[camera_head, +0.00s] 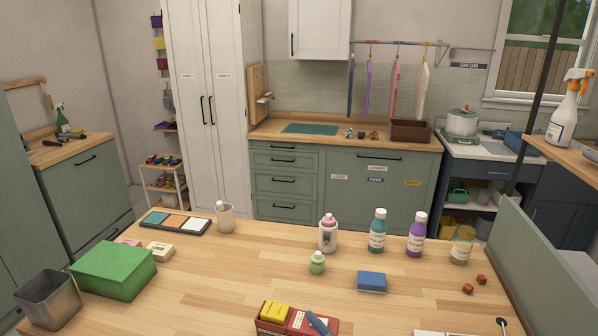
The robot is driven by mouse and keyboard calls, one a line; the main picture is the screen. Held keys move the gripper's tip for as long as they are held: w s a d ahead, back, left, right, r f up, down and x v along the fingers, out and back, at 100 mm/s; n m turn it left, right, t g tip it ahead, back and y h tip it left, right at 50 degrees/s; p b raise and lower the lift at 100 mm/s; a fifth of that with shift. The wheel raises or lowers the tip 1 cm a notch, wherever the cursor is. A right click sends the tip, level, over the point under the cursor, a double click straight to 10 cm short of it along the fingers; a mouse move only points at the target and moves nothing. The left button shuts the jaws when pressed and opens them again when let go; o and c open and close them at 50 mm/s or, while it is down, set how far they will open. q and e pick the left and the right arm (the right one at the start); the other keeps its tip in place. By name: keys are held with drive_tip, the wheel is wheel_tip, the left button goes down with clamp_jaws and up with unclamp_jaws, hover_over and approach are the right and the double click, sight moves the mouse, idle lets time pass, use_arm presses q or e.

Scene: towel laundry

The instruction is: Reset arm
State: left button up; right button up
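Neither of my grippers shows in the head view, and no arm is clearly visible. The wooden table (215,285) fills the foreground. On it stand a green box (113,268) at the left, a pink-capped bottle (328,233), a teal bottle (377,231), a purple bottle (416,235) and a jar (461,246) toward the right. A small green bottle (317,263) and a blue block (371,281) sit nearer the middle. No towel can be made out with certainty on the table.
A metal bin (49,298) stands at the table's left edge. A red organizer (272,324) is at the front edge. Green cabinets (375,196) stand behind. The table's middle left is clear.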

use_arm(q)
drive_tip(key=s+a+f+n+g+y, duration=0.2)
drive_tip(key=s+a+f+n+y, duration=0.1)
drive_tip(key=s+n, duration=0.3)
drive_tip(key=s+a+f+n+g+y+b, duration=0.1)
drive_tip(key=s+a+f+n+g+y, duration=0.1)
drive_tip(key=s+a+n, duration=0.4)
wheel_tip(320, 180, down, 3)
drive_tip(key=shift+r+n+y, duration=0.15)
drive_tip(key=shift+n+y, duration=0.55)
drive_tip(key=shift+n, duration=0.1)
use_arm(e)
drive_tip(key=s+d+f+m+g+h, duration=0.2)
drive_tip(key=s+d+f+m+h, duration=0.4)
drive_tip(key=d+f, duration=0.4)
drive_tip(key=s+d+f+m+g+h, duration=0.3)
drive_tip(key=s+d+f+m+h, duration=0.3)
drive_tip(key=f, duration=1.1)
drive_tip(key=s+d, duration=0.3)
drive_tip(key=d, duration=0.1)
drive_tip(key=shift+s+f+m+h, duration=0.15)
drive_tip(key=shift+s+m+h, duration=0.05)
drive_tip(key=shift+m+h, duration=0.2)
